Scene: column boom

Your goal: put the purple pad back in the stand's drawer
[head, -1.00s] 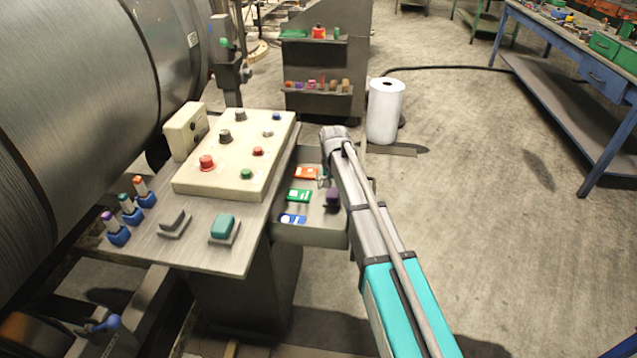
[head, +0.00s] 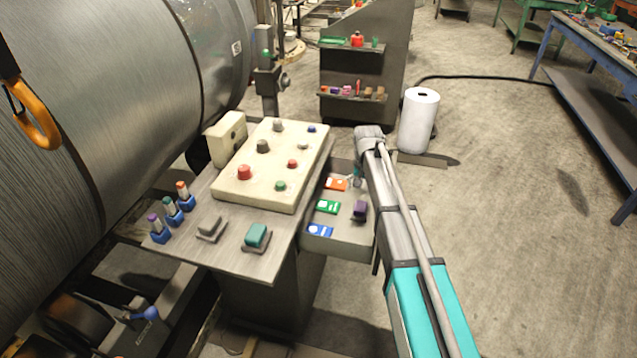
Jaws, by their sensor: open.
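The purple pad (head: 360,210), a small dark purple block, sits in the right part of the stand's open drawer (head: 345,245). The drawer sticks out from the right side of the stand (head: 262,268), partly hidden by my arm. My gripper (head: 358,175) shows only as a small piece left of my arm's end, over the far part of the drawer. It is open and appears apart from the pad, holding nothing that I can see.
A control box (head: 270,165) with buttons stands on the stand. A white roll (head: 418,120) stands behind my arm. An orange hook (head: 38,120) hangs at far left.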

